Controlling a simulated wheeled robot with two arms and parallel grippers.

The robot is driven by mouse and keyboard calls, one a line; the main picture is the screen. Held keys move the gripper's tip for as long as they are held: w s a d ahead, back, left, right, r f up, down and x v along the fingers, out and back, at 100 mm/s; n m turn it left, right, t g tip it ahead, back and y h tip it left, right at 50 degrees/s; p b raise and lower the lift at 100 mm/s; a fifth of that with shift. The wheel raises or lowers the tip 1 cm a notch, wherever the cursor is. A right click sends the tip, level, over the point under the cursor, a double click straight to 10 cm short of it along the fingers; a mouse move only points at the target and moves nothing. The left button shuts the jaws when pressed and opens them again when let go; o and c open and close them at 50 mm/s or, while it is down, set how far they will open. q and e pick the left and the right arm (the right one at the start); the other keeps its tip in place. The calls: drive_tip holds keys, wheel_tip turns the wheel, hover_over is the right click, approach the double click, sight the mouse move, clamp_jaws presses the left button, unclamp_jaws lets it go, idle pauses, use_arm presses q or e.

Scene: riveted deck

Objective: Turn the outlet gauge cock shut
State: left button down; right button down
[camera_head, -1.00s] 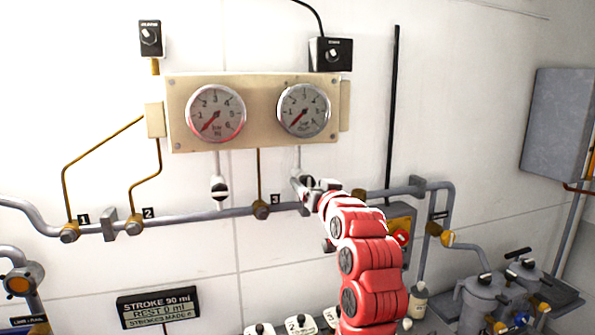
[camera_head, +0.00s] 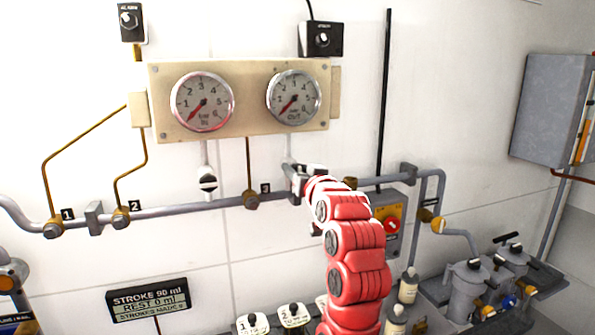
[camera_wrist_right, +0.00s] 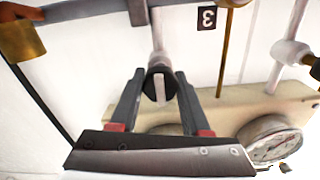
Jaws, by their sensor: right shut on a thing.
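The right-hand gauge (camera_head: 294,97) is on the cream panel, with a thin pipe below it. The outlet gauge cock on that pipe is mostly hidden by my right gripper (camera_head: 298,182) in the head view. In the right wrist view, which is upside down, the cock (camera_wrist_right: 159,92) is a round dark knob with a pale stripe running along its pipe. My right gripper (camera_wrist_right: 160,76) is shut on it, one finger on each side. The left gripper is not in view.
The left gauge (camera_head: 203,101) has its own cock (camera_head: 208,182) below it. A grey pipe (camera_head: 180,209) runs across the wall under both. A red-knobbed box (camera_head: 391,225), bottles (camera_head: 408,287) and grey canisters (camera_head: 468,290) stand to the right. A display (camera_head: 148,299) is lower left.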

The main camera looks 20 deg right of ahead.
drive_tip(key=shift+m, duration=2)
drive_tip(key=m+p, duration=0.1)
drive_tip(key=m, duration=0.1)
drive_tip(key=shift+d+m, duration=0.1)
drive_tip(key=shift+m, duration=0.2)
drive_tip(key=shift+m+p, duration=0.55)
drive_tip(key=shift+m, duration=0.35)
drive_tip(key=m+p, duration=0.3)
drive_tip(key=m, duration=0.1)
drive_tip(key=shift+m+p, duration=0.3)
drive_tip(key=shift+p, duration=0.05)
drive_tip(key=m+p, duration=0.4)
drive_tip(key=m, duration=0.1)
drive_tip(key=shift+f+p, duration=0.15)
drive_tip(key=shift+p, duration=0.15)
